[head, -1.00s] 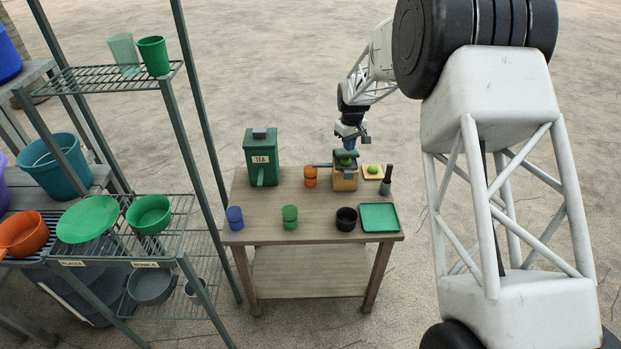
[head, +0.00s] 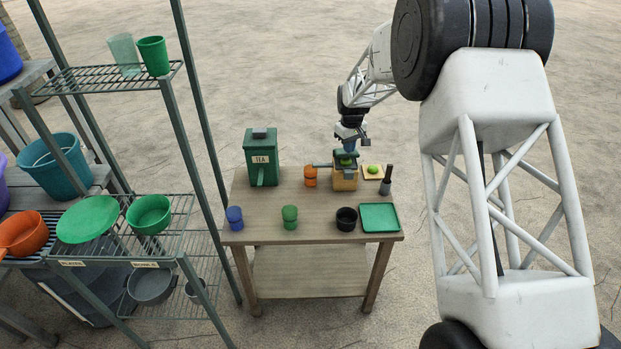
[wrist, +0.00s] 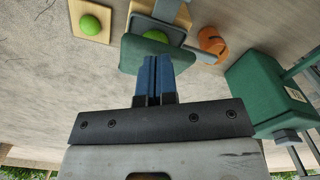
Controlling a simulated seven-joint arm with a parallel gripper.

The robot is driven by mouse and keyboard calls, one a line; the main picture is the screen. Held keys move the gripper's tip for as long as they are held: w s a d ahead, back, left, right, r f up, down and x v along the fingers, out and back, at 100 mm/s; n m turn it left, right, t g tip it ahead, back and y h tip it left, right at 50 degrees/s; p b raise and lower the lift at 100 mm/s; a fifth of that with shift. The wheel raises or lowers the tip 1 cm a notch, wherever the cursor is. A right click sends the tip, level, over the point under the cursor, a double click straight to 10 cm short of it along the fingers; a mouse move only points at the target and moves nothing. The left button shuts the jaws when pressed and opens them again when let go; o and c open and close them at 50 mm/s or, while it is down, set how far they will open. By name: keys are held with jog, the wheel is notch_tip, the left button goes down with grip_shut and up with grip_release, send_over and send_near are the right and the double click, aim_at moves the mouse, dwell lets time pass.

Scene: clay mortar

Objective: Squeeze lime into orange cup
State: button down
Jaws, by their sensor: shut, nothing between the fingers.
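My gripper (head: 350,148) is shut and empty, its blue fingers pointing down at the dark green top plate (head: 342,155) of a squeezer. In the wrist view the shut fingertips (wrist: 155,58) overlap this plate (wrist: 130,55); contact is hard to confirm. A lime (wrist: 157,34) sits under the plate, partly hidden. The squeezer has a wooden body (head: 345,182) and a grey handle pointing left. The orange cup (head: 310,178) stands just left of it, and shows in the wrist view (wrist: 210,42). Another lime (head: 373,169) lies on a small wooden board.
A green TEA box (head: 262,160) stands at the table's back left. A dark pestle-like tool (head: 386,182) stands at right. Blue (head: 235,218), green (head: 290,217) and black (head: 346,219) cups and a green tray (head: 379,217) line the front. The table's middle is clear.

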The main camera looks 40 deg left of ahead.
aim_at(348, 156)
jog(key=shift+f, duration=2.1)
dwell(2.6)
jog(key=shift+r, duration=4.1)
